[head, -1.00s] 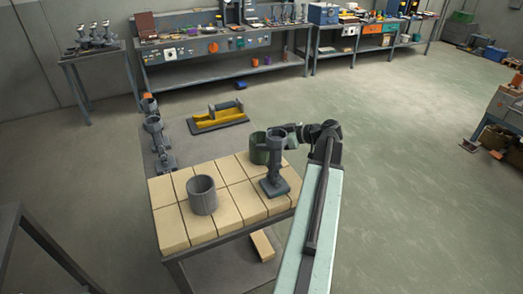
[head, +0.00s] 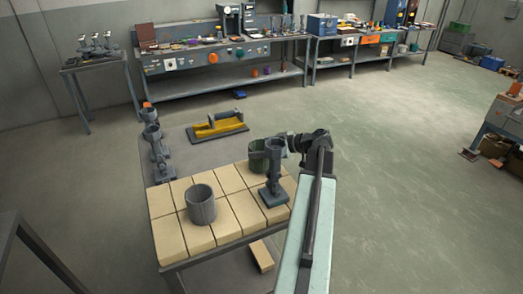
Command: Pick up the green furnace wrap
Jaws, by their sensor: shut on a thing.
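The green furnace wrap (head: 257,161) is a dark green open cylinder at the far right edge of the brick-topped table (head: 168,232). It stands upright. My gripper (head: 280,147) reaches it from the right and is shut on it. The fingertips are partly hidden behind a dark metal stand with a cup-like top (head: 273,188), which also covers part of the wrap. I cannot tell whether the wrap touches the bricks.
A grey open cylinder (head: 201,205) stands on the bricks at front left. Dark stands (head: 153,140) are beyond the table's far left. A yellow-and-grey tool (head: 217,126) lies behind the table.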

